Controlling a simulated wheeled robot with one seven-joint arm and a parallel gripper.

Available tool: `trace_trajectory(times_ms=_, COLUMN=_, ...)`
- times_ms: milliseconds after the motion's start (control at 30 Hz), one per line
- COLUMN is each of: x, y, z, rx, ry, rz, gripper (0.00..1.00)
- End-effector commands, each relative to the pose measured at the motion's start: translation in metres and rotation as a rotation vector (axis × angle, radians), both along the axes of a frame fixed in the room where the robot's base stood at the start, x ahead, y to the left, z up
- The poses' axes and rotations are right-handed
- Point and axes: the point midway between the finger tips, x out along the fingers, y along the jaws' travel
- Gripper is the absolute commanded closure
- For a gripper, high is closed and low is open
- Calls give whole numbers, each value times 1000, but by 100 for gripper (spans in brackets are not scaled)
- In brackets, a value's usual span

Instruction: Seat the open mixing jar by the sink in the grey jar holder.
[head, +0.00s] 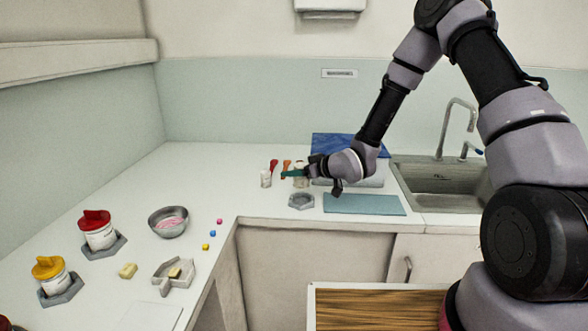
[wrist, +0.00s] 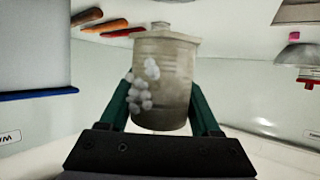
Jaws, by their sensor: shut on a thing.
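My gripper (head: 296,173) reaches in from the right with its green fingers closed around a pale jar (head: 301,182). In the wrist view the same jar (wrist: 165,80) is beige-grey with ribs and a cluster of white dots, held between the two green fingers (wrist: 163,105). Its mouth cannot be made out, and I cannot tell whether its base touches the counter. A grey jar holder (head: 301,202), empty, lies on the counter in front of the jar, near the counter's front edge.
A teal mat (head: 364,205) lies right of the holder, before the sink (head: 440,180). Red-lidded (head: 98,232) and yellow-lidded (head: 51,275) jars stand in holders at left, near a metal bowl (head: 168,224).

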Motion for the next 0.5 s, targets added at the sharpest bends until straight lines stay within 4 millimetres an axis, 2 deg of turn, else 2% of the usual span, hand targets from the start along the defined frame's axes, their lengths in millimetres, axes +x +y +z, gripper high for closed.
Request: trace_trajectory(times_ms=500, x=0, y=0, z=-38, rx=0, ry=1, rz=0, gripper=88)
